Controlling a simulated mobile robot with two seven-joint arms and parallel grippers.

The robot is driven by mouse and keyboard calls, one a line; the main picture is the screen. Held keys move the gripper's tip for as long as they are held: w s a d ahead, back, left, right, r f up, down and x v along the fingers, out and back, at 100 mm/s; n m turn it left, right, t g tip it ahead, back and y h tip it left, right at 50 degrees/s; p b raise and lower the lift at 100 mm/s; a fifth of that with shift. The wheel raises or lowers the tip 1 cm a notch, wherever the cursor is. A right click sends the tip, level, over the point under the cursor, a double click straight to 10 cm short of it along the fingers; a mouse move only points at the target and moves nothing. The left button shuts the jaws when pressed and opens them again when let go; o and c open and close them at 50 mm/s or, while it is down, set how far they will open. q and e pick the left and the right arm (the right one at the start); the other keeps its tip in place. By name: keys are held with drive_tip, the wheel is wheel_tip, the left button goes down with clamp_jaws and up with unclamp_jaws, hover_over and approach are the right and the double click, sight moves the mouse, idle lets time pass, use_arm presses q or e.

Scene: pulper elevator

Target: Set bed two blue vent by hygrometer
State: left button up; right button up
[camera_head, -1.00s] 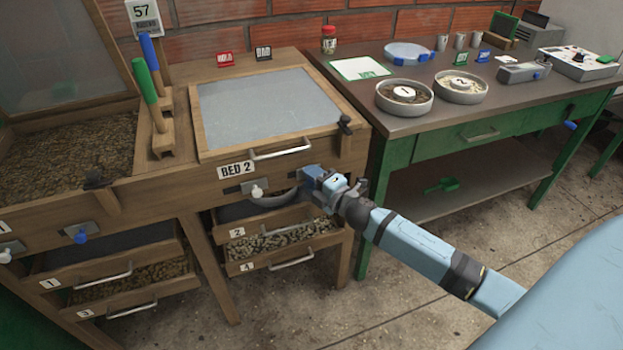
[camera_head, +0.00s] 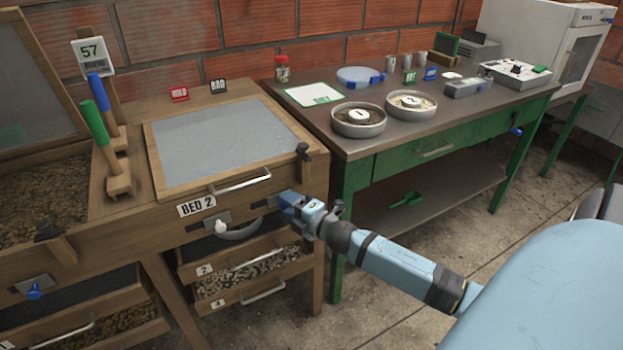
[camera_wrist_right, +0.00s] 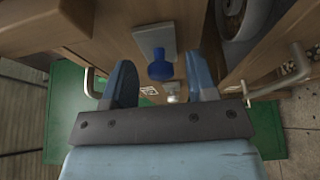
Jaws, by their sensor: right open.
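Bed 2 (camera_head: 172,199) is a wooden box with a grey lid and a "BED 2" label. A white knob (camera_head: 221,227) on a small metal plate is on its front. The hygrometer (camera_head: 92,53) reads 57 on a post at the left. My right gripper (camera_head: 283,203) is at bed 2's front, right of the white knob. In the right wrist view, a blue knob (camera_wrist_right: 160,70) on a metal plate (camera_wrist_right: 155,40) shows between the open fingers, with no clear contact; the gripper hides it in the head view. My left gripper is not in view.
Another blue knob (camera_head: 34,292) is on the left bed. Green and blue handled tools (camera_head: 108,145) stand between the beds. Drawers with handles (camera_head: 256,290) are below the gripper. A green bench (camera_head: 430,150) with bowls stands to the right.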

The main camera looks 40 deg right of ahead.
drive_tip(key=s+d, duration=0.2)
drive_tip(key=s, duration=1)
drive_tip(key=shift+s+p, duration=0.2)
drive_tip(key=shift+p, duration=0.15)
